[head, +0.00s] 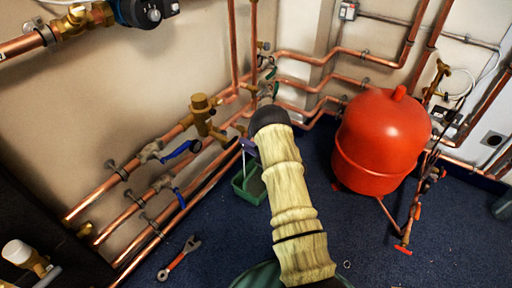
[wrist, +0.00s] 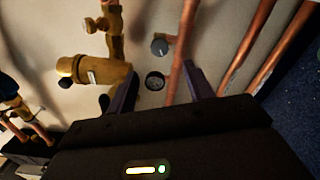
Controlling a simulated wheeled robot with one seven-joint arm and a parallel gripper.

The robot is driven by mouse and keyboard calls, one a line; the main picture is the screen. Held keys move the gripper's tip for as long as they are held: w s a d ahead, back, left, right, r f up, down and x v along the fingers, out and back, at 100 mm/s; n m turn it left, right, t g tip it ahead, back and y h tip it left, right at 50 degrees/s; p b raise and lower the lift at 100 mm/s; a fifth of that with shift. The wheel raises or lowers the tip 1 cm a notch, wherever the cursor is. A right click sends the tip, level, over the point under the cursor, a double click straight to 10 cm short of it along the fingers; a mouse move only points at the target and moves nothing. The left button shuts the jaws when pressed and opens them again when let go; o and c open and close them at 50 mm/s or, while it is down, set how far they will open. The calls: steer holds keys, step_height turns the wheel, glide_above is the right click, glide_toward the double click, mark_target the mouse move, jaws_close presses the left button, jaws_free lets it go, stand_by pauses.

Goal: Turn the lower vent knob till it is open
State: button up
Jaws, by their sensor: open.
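In the wrist view, a round dark knob (wrist: 154,81) faces me on the pale wall. A second round grey knob (wrist: 159,46) is above it in the picture, beside a copper pipe. I cannot tell for certain which is the lower vent knob, or how far either is turned. My gripper (wrist: 161,84) is open. Its two purple fingers stand apart, with the dark knob in the gap between them; contact is not visible. In the head view my arm hides both knobs and most of the gripper; only a bit of purple finger shows.
A copper pipe (wrist: 180,60) crosses close by the right finger. A brass fitting (wrist: 95,72) is to the left. In the head view, a red tank (head: 382,140) stands right, a green tray (head: 240,190) and a wrench (head: 180,257) lie on the blue floor.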

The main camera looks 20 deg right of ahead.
steer(key=v, duration=0.4)
steer(key=shift+p, duration=0.35)
